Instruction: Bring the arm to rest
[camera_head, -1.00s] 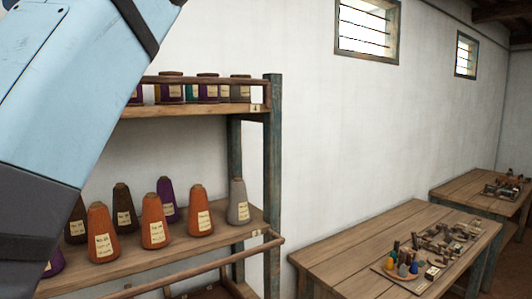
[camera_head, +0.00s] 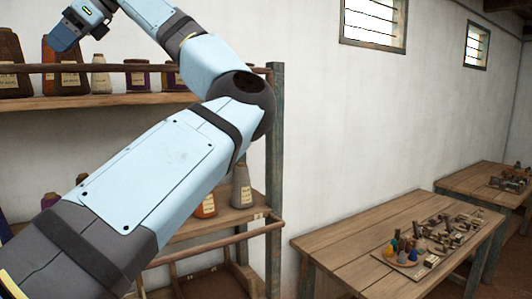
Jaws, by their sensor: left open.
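My left arm comes in from the lower left, bends at an elbow near the shelf post and folds back to the upper left. My left gripper (camera_head: 68,36) is at the top left, in front of the upper shelf's jars and bottles. It is open, and I see nothing held in it. My right gripper is not in view.
To the right, a wooden table (camera_head: 345,240) holds a tray of small cones (camera_head: 404,256) and tools. A second table (camera_head: 470,180) stands farther back.

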